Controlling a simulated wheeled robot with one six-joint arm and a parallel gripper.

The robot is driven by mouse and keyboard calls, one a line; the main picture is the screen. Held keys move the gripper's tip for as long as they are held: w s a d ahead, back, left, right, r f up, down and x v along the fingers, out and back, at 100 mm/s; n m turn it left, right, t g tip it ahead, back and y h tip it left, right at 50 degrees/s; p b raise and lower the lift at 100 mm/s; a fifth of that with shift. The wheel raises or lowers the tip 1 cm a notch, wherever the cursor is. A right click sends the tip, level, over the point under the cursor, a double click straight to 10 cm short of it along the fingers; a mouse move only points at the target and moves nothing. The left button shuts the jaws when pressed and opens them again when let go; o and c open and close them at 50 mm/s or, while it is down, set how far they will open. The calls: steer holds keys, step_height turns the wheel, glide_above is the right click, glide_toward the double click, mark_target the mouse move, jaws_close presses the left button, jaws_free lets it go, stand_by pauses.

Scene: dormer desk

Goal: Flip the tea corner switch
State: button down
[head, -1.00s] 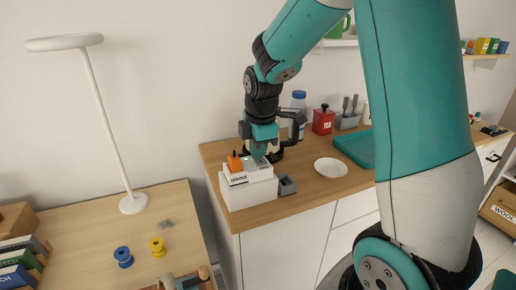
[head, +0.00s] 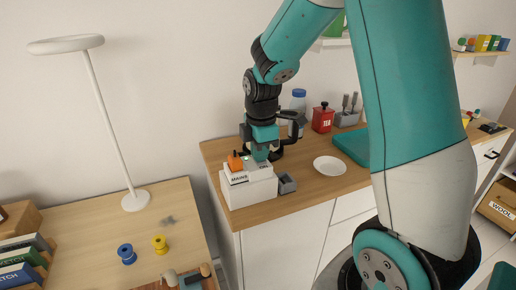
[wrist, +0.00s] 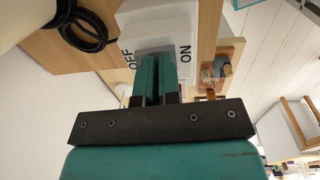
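A white switch box (head: 249,191) stands near the front left corner of the wooden counter. It carries an orange switch (head: 235,161) above a MAINS label. To the right of that is a second, pale switch plate, which the wrist view shows as a white plate (wrist: 207,22) marked OFF and ON. My gripper (head: 260,156) points down over this plate. In the wrist view my gripper's fingers (wrist: 157,58) are together, with only a thin gap, at the grey middle between OFF and ON. They hide most of the rocker, so its tilt and any contact cannot be told.
A small grey block (head: 286,183) sits right of the box. A black cable coil (wrist: 83,30), white plate (head: 330,165), red TEA tin (head: 322,119) and blue-capped bottle (head: 299,101) are on the counter. The desk with a lamp (head: 136,200) is at left.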

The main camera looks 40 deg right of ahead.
steer(key=shift+s, duration=0.2)
step_height(320, 180, up, 5)
steer(key=p, duration=0.4)
steer(key=shift+a+f+p, duration=0.15)
steer(key=shift+p, duration=0.2)
step_height(320, 180, up, 9)
steer(key=b, duration=0.1)
steer(key=shift+s, duration=0.4)
steer(key=shift+b, duration=0.4)
steer(key=b, duration=0.2)
steer(key=t+b, duration=0.1)
steer(key=b, duration=0.1)
steer(key=shift+w+a+r, duration=0.15)
steer(key=shift+r, duration=0.1)
